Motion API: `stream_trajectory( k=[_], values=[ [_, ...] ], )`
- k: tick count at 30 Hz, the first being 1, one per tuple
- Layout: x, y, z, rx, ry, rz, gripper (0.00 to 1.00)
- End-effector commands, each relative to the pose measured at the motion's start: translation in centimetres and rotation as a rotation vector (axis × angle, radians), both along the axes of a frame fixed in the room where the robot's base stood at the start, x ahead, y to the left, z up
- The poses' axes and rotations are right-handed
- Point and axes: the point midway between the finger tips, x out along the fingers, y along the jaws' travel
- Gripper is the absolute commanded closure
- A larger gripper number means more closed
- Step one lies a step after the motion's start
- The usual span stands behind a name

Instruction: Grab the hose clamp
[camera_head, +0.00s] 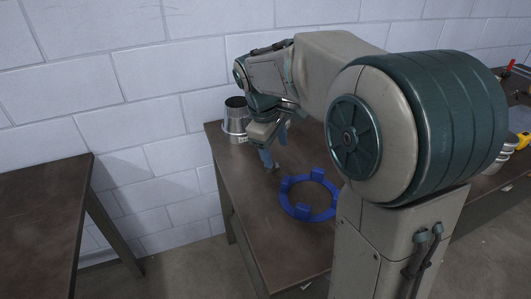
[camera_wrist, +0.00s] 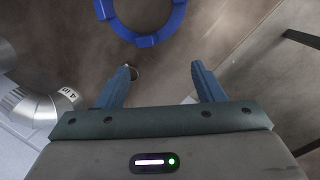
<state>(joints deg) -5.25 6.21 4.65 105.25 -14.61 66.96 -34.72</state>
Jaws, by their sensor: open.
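My gripper (camera_head: 276,152) is low over the table, with its two blue-grey fingers pointing down. In the wrist view my gripper (camera_wrist: 162,66) is open, with a wide gap and bare table between the fingers. A small thin metal ring, which looks like the hose clamp (camera_wrist: 134,72), shows beside the left fingertip in the wrist view. The finger partly hides it, and I cannot tell whether they touch. In the head view the ring is too small to make out surely near the fingertips.
A blue ring with raised blocks (camera_head: 288,203) lies on the brown table (camera_head: 250,215) in front of my gripper. A silver metal duct piece (camera_head: 236,122) stands at the table's far left corner, close to my gripper. Another brown table (camera_head: 40,205) stands apart at the left.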

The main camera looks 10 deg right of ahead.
Motion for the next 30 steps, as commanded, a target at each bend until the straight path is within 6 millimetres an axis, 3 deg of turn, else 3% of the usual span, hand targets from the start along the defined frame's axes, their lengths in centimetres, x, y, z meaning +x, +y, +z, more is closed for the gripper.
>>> stream_trajectory(
  k=[1,6,12,20,30],
  values=[
    [2.0,0.5,-0.3,-0.022,0.03,0.069,0.38],
    [7.6,1.9,-1.6,-0.101,0.131,0.3,0.38],
    [12.2,3.3,-3.6,-0.162,0.23,0.507,0.38],
    [14.4,3.7,-5.3,-0.19,0.286,0.611,0.38],
    [14.3,1.3,-10.9,-0.191,0.289,0.613,0.38]
  ],
)
